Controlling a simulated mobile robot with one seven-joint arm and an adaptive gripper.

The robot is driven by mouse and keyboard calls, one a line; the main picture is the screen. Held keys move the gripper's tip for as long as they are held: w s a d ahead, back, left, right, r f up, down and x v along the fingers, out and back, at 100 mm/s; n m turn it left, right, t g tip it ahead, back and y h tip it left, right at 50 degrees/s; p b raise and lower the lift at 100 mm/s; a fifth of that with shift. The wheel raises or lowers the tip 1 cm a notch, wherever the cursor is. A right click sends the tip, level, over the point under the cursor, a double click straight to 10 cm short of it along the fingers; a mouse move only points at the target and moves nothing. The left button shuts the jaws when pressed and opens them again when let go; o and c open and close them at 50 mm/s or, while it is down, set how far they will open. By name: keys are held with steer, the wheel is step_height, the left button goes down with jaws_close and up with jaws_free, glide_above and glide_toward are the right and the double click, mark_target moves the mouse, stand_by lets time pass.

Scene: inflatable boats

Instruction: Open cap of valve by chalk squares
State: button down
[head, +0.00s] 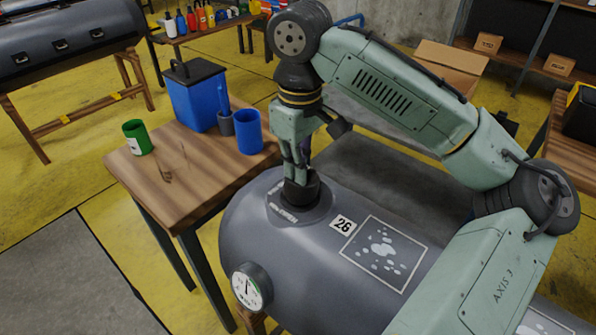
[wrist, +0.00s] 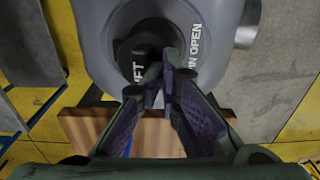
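The valve has a round black cap (head: 299,190) on top of a grey inflated tube (head: 330,215). White lettering rings it; the wrist view shows part of "IFT" and "IN OPEN" beside the dark cap (wrist: 143,48). A white-outlined square with white blotches (head: 385,253) lies to the right of the valve, with a "26" label between. My gripper (head: 300,174) points down at the cap. In the wrist view its fingertips (wrist: 161,72) are close together over the cap. Whether they hold part of it is hidden.
A pressure gauge (head: 251,287) sticks out of the tube's near end. A wooden table (head: 180,190) at left bears a blue lidded container (head: 196,97), a blue cup (head: 249,132) and a green cup (head: 137,137). Another dark tube (head: 65,45) lies on a stand behind.

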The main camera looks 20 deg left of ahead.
mark_target(293, 181)
steer(key=shift+w+d+f, duration=0.15)
steer(key=shift+w+d, duration=0.2)
steer(key=shift+w, duration=0.1)
steer(key=shift+w+d+r+p, duration=0.2)
steer(key=shift+w+r+p, duration=0.2)
steer(key=shift+w+p, duration=0.25)
steer(key=shift+s, duration=0.1)
steer(key=shift+s+a+r+p, duration=0.3)
steer(key=shift+s+r+p, duration=0.45)
steer(key=shift+p, duration=0.35)
steer(key=shift+s+a+r+p, duration=0.25)
steer(key=shift+s+r+p, duration=0.15)
steer(key=shift+s+r, duration=0.1)
steer(key=shift+s+a+r+p, duration=0.25)
steer(key=shift+s+r+p, duration=0.1)
steer(key=shift+s, duration=0.1)
steer(key=shift+s+a+r, duration=0.2)
steer(key=shift+s+r, duration=0.25)
steer(key=shift+s, duration=0.1)
steer(key=shift+s+a+r, duration=0.2)
steer(key=shift+s+r, duration=0.2)
steer(key=shift+s, duration=0.1)
